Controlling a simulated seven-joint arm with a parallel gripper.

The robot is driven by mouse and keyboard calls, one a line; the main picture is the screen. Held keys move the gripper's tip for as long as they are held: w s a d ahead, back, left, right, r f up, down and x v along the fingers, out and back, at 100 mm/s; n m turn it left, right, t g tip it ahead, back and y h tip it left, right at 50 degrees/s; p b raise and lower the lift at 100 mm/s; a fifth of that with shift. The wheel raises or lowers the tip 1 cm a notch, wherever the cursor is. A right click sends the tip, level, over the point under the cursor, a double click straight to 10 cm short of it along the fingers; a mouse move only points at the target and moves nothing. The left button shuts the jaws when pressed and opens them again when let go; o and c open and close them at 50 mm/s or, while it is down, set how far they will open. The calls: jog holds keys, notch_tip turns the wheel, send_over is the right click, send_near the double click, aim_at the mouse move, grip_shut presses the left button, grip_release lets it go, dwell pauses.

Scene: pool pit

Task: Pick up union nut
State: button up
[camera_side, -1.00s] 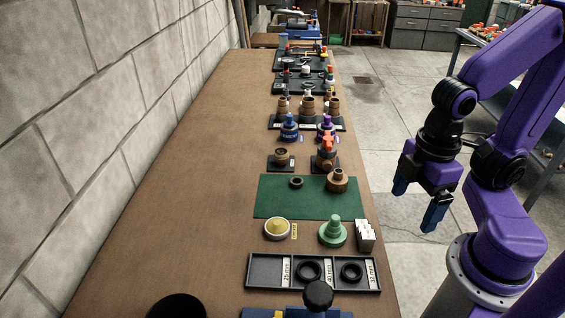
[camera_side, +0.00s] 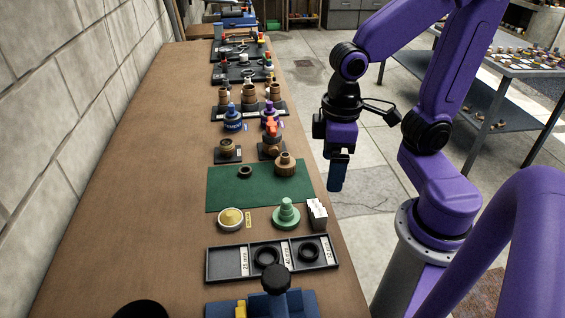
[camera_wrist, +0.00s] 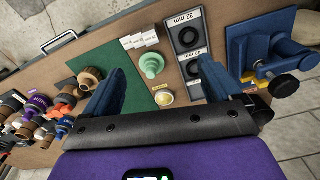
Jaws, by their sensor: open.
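On the green mat (camera_side: 235,198) stand a brown stepped fitting (camera_side: 285,164) and a small dark ring (camera_side: 245,172). I cannot tell for certain which is the union nut. In the wrist view the brown fitting (camera_wrist: 90,77) shows just left of my left finger, and the ring is not visible there, perhaps behind that finger. My gripper (camera_side: 338,172) hangs beyond the bench's right edge, pointing down, apart from both pieces. In the wrist view its two blue fingers (camera_wrist: 160,85) are spread wide with nothing held between them.
A green stepped piece (camera_side: 286,214), a yellow-filled dish (camera_side: 230,219) and white boxes (camera_side: 317,213) stand in front of the mat. Nearer is a black tray (camera_side: 225,262) with two dark rings. A blue vise (camera_wrist: 285,50) shows at right. Fittings crowd behind the mat; the bench's left side is clear.

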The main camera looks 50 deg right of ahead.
jog(key=w+d+m, duration=0.3)
jog(key=w+m, duration=0.9)
jog(key=m, duration=1.3)
send_over(285, 154)
jog(key=s, duration=0.1)
jog(key=f, duration=1.2)
jog(key=shift+a, duration=0.35)
jog(key=shift+w+d+f, duration=0.1)
jog(key=shift+w+f, duration=0.05)
jog(key=shift+f, duration=0.8)
jog(key=shift+w+d+f, duration=0.1)
jog(key=shift+f, duration=0.85)
jog(key=shift+w+d+f, duration=0.1)
jog(key=shift+w+f, duration=0.05)
jog(key=shift+f, duration=0.8)
jog(key=shift+c, duration=0.3)
jog(key=c, duration=1)
